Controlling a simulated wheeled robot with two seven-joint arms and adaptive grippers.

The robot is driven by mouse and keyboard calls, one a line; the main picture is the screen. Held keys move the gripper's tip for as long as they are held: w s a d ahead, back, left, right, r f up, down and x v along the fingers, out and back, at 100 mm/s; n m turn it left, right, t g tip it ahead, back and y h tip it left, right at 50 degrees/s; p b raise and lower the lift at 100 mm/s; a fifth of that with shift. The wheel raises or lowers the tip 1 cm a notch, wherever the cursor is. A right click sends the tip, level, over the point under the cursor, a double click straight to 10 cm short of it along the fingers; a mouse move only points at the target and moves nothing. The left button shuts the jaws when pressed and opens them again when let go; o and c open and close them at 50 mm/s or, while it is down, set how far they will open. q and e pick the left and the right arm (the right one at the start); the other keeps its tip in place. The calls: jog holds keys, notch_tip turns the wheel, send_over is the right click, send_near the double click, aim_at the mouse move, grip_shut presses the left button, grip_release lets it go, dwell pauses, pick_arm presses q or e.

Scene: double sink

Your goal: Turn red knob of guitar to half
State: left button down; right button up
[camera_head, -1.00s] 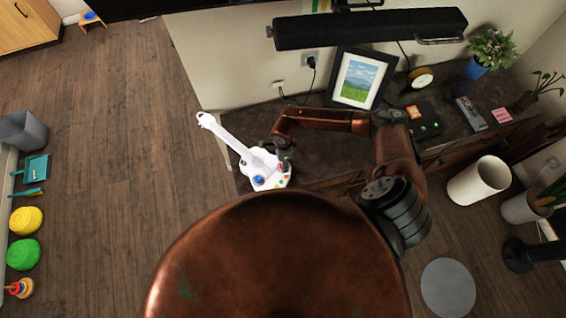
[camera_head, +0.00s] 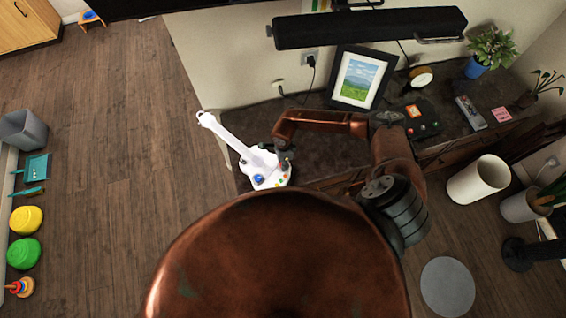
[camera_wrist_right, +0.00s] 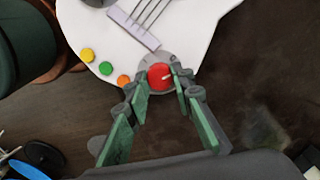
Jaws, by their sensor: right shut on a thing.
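The white toy guitar (camera_head: 268,168) sits at the left end of the dark cabinet top, its neck pointing to the upper left. In the right wrist view the guitar body (camera_wrist_right: 190,22) carries a red knob (camera_wrist_right: 158,74) on a round grey base. A short white mark on the knob points to the right. My right gripper (camera_wrist_right: 160,80) is closed around the knob, one finger on each side. In the head view the right gripper (camera_head: 284,158) is above the guitar body and hides the knob. My left gripper is not in view.
Yellow, green and orange buttons (camera_wrist_right: 106,68) lie beside the knob. On the cabinet stand a picture frame (camera_head: 361,78), a control box (camera_head: 421,120), a remote (camera_head: 470,112) and a potted plant (camera_head: 490,52). The floor to the left is mostly clear.

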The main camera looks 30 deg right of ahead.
jog(key=shift+m, duration=0.3)
grip_shut()
jog(key=m, duration=0.4)
jog(key=shift+m+b, duration=0.3)
jog(key=shift+b, duration=0.1)
jog(key=m, duration=0.5)
jog(key=shift+m, duration=0.3)
jog(key=m+p, duration=0.1)
jog(key=m, duration=0.4)
jog(key=m+p, duration=0.1)
jog(key=m, duration=0.4)
jog(key=shift+m, duration=0.4)
jog(key=o, duration=1.1)
grip_release()
